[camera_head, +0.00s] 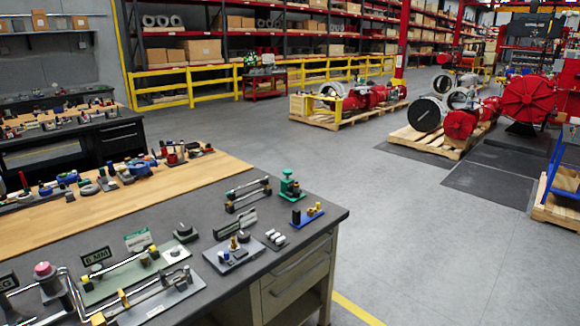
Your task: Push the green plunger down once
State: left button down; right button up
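The green plunger (288,174) stands upright near the far right corner of the dark grey workbench top (225,211). Neither my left gripper nor my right gripper shows in this view.
A blue plate (308,216) with small upright parts lies just in front of the plunger. A rail fixture (247,196) stands to its left. More fixtures fill the bench's front left. Drawers (300,262) are under the bench. Open floor (410,240) lies to the right.

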aim_at(288, 172)
jog(key=i+l+u, duration=0.3)
jog(key=i+l, duration=2.1)
jog(key=i, duration=0.1)
